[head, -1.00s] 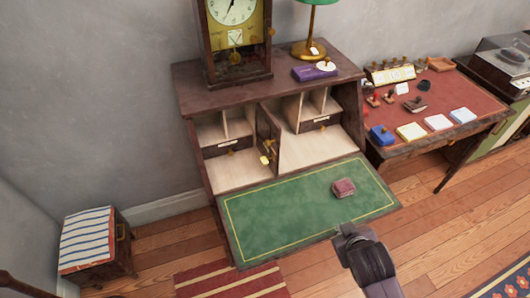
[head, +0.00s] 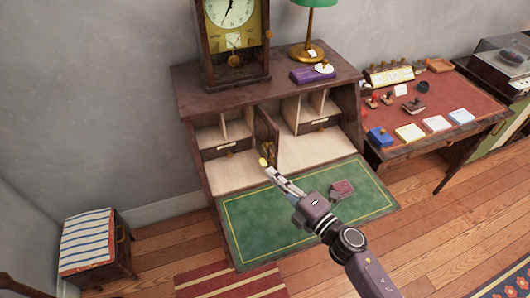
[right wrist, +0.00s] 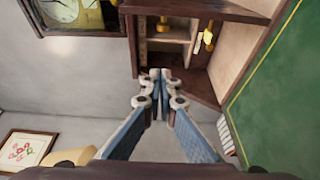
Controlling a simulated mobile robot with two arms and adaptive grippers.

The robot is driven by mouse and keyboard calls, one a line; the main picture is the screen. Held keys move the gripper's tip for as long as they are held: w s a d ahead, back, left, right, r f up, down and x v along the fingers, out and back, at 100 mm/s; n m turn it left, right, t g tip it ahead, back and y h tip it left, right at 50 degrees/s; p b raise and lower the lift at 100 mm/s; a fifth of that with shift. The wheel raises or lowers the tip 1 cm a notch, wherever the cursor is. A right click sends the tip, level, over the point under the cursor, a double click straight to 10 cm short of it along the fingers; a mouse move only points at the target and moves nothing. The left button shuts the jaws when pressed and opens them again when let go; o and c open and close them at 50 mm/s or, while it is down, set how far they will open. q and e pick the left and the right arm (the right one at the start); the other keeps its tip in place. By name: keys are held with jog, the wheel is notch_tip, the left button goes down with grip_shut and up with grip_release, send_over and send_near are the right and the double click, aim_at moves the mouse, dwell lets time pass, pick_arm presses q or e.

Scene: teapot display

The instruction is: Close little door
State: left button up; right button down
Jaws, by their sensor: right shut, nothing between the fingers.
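The little door (head: 266,135) is a dark wooden panel in the middle of the desk's cubbyholes. It stands open, swung out toward the front. My right gripper (head: 266,165) reaches in from the lower right, over the green writing surface, with its tips at the door's lower part. Whether they touch the door I cannot tell; the tips cover the spot where its brass knob was. In the right wrist view the right gripper (right wrist: 160,76) is shut with nothing between its fingers. My left gripper is not in view.
The green writing flap (head: 250,225) is folded down, with a small dark red object (head: 341,189) on it under my right arm. A red-topped table (head: 440,105) stands to the right.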

aim_at(267, 134)
jog(key=p+x, duration=0.2)
jog(key=x, duration=0.8)
jog(key=d, duration=0.2)
jog(key=w+d, duration=0.1)
jog(key=d, duration=0.1)
jog(key=shift+a, duration=0.1)
jog(key=shift+d, duration=0.2)
